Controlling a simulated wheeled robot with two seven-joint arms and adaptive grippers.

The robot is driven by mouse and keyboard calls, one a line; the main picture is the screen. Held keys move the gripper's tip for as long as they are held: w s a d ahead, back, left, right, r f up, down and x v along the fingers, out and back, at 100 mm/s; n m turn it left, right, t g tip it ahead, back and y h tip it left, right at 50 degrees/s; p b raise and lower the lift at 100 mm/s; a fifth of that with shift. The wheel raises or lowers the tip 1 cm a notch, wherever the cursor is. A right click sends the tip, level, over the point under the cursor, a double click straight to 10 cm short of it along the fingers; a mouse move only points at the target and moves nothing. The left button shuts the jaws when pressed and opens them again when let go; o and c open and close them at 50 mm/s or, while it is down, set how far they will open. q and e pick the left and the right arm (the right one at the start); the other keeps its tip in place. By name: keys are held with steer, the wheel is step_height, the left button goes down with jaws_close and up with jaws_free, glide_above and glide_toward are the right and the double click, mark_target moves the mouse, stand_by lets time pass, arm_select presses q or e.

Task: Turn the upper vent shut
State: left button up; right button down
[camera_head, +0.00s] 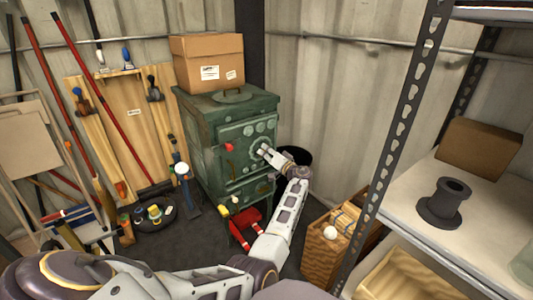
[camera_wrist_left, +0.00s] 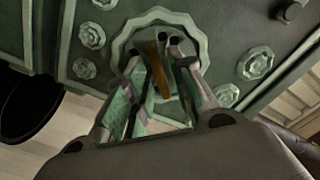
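The green stove (camera_head: 205,150) stands against the back wall. A round scalloped vent (camera_wrist_left: 190,30) on its front fills the upper middle of the left wrist view, with a brass tab (camera_wrist_left: 158,75) sticking out. My left gripper (camera_head: 263,150) is at the stove's upper front and hides the vent in the head view. In the left wrist view its fingers (camera_wrist_left: 160,80) are spread on either side of the tab, with a gap beside it. Whether a finger touches the tab is unclear. My right gripper is not in view.
A cardboard box (camera_head: 208,62) sits on the stove. A black bin (camera_head: 296,156) stands right of it. A wooden crate (camera_head: 326,255) and a metal shelf (camera_head: 475,215) are at the right. Long-handled tools lean at the left. A red item (camera_head: 246,226) lies before the stove.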

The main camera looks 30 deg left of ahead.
arm_select(q)
jaws_close()
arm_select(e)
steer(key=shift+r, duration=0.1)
arm_select(q)
steer(key=shift+f+m+p, duration=0.1)
steer(key=shift+m+p, duration=2.25)
steer(key=shift+m, duration=2.15)
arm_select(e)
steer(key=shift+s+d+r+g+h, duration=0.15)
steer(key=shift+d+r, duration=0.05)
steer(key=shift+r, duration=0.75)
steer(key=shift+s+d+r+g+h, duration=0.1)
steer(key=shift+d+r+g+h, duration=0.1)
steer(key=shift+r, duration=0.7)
arm_select(q)
steer(key=shift+d, duration=0.1)
steer(key=shift+o, duration=1.4)
jaws_free()
